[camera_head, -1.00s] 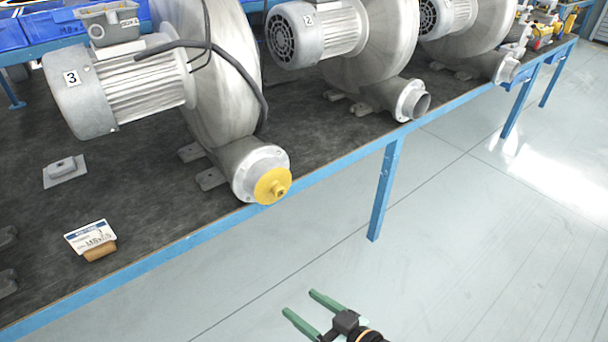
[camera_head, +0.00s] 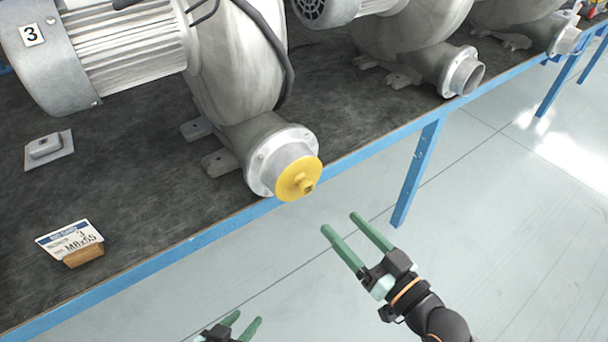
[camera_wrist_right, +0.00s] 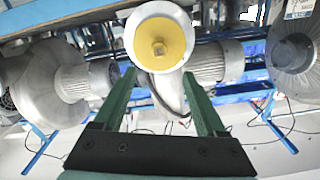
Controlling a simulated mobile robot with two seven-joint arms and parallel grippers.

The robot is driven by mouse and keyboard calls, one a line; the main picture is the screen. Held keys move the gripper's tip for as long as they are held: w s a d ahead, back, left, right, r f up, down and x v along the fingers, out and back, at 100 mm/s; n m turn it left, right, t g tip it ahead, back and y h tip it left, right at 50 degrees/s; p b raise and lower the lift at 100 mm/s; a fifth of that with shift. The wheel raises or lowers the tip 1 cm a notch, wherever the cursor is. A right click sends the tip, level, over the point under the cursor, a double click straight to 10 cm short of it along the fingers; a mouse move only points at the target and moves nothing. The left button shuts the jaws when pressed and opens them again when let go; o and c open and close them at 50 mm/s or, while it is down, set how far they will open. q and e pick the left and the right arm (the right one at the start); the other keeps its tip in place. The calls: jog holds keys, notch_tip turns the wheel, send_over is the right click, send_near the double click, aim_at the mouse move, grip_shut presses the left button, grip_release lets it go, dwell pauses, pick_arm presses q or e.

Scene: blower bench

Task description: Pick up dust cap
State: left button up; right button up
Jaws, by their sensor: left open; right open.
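The yellow dust cap (camera_head: 299,179) sits on the outlet flange of blower 3, over the front edge of the bench. It has a small square knob at its centre. My right gripper (camera_head: 341,224) is open and empty, below and to the right of the cap, apart from it. In the right wrist view the dust cap (camera_wrist_right: 160,45) shows ahead, beyond and between the two green fingers (camera_wrist_right: 160,95). My left gripper (camera_head: 246,324) is open and empty at the bottom of the head view, with only its fingers and part of its body in view.
Blower 3 (camera_head: 240,75) stands on the dark bench top (camera_head: 130,160) with a blue front edge. A label card on a wooden block (camera_head: 75,245) and a small grey plate (camera_head: 48,148) lie to the left. Another open outlet (camera_head: 462,73) is at right. Floor in front is clear.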

aim_at(309, 190)
jog(key=x, duration=1)
jog(key=shift+w+a+f+b, duration=0.1)
jog(key=shift+w+f+b, duration=0.15)
jog(key=shift+b, duration=0.1)
grip_shut()
